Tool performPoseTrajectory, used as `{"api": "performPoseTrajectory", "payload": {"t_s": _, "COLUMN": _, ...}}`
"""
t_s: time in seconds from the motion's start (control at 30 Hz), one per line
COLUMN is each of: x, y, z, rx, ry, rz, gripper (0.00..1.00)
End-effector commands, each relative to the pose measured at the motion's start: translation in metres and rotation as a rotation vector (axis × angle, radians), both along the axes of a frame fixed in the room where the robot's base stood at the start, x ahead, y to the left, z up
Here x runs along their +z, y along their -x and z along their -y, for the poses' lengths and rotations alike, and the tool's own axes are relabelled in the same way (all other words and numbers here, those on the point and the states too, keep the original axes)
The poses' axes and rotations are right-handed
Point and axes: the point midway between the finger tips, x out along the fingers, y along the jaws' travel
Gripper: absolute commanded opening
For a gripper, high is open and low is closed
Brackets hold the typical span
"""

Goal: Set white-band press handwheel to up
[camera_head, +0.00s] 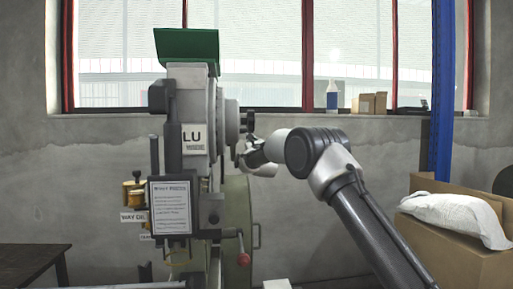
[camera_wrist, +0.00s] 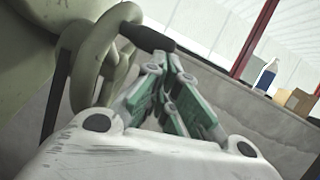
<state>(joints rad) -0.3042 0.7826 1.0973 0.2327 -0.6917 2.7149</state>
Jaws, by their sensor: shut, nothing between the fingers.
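A grey press (camera_head: 195,120) with a green top cover and an "LU" label stands left of centre in the head view. Its handwheel (camera_head: 249,124) is on the right side, edge-on and partly hidden by my arm. In the wrist view the handwheel (camera_wrist: 82,62) is a thick grey ring at upper left, with a dark handle (camera_wrist: 147,38) sticking out from it. My gripper (camera_wrist: 160,68) is shut and empty, its green-grey fingers just below the handle; I cannot tell whether they touch. In the head view my gripper (camera_head: 252,158) is beside the wheel. No white band is clearly visible.
A red-knobbed lever (camera_head: 243,258) hangs low on the press. A bottle (camera_head: 332,95) and small boxes (camera_head: 370,103) stand on the window sill. A blue post (camera_head: 441,90) and a cardboard box with a white sack (camera_head: 455,216) are at the right.

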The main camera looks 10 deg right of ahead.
Motion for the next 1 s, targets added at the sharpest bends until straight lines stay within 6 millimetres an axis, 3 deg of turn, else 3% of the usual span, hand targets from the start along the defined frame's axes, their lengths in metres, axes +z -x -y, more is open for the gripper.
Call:
{"api": "performPoseTrajectory", "payload": {"t_s": 0.2, "x": 0.012, "y": -0.002, "z": 0.001, "rx": 0.0, "ry": -0.001, "rz": 0.003, "gripper": 0.0}}
{"api": "performPoseTrajectory", "payload": {"t_s": 0.67, "x": 0.01, "y": 0.002, "z": 0.002, "rx": 0.0, "ry": 0.001, "rz": 0.001, "gripper": 0.0}}
{"api": "performPoseTrajectory", "payload": {"t_s": 0.77, "x": 0.006, "y": 0.012, "z": 0.003, "rx": 0.0, "ry": 0.001, "rz": 0.0, "gripper": 0.0}}
{"api": "performPoseTrajectory", "payload": {"t_s": 1.0, "x": -0.011, "y": 0.056, "z": 0.009, "rx": 0.001, "ry": 0.001, "rz": 0.0, "gripper": 0.0}}
